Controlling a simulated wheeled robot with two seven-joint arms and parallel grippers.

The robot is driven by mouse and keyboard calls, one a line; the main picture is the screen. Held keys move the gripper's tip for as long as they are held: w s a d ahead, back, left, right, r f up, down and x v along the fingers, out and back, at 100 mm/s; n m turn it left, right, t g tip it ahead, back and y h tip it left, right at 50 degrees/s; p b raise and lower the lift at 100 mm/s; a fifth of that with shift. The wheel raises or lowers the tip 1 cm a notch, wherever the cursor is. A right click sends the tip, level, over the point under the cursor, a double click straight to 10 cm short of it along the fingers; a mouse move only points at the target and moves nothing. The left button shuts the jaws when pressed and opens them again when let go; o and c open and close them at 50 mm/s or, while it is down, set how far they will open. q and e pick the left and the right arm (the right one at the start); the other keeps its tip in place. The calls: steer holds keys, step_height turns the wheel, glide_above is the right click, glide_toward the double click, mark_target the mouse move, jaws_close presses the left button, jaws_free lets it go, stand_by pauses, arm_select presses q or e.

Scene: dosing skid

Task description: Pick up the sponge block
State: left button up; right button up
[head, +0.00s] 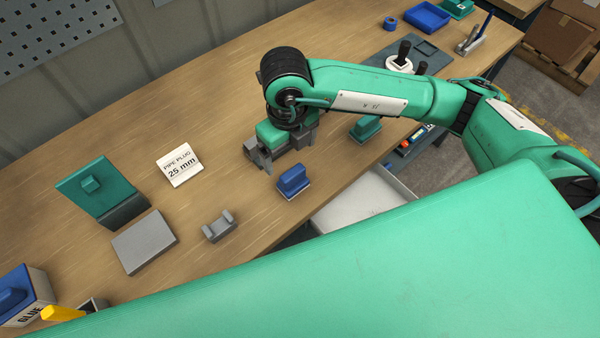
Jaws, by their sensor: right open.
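No object is labelled as the sponge block. A small blue block (293,182) with a raised grip and a pale underside lies near the table's front edge. A similar teal block (366,128) lies further right, partly behind my right arm. I cannot tell for certain which is the sponge block. My right gripper (279,153) points down low over the table, behind and left of the blue block and apart from it. Its grey jaws are open, with nothing visible between them. My left gripper is out of view.
On the wooden table (230,90) are a "PIPE PLUG 25 mm" sign (180,165), a teal stand (97,190), a grey slab (145,242), a grey cradle (219,226) and a glue box (27,296). An open white drawer (365,203) juts from the front. The back left is clear.

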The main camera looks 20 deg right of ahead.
mark_target(292, 172)
step_height(292, 172, down, 6)
steer(key=shift+r+p, duration=0.1)
steer(key=shift+p, duration=0.35)
steer(key=shift+f, duration=0.5)
steer(key=f, duration=0.1)
steer(key=f+p, duration=0.1)
steer(key=f, duration=0.1)
steer(key=f+p, duration=0.1)
steer(key=shift+d+f, duration=0.2)
steer(key=shift+d, duration=0.1)
steer(key=shift+f, duration=0.2)
steer(key=shift+a, duration=0.1)
steer(key=shift+c, duration=0.9)
steer(key=c, duration=1)
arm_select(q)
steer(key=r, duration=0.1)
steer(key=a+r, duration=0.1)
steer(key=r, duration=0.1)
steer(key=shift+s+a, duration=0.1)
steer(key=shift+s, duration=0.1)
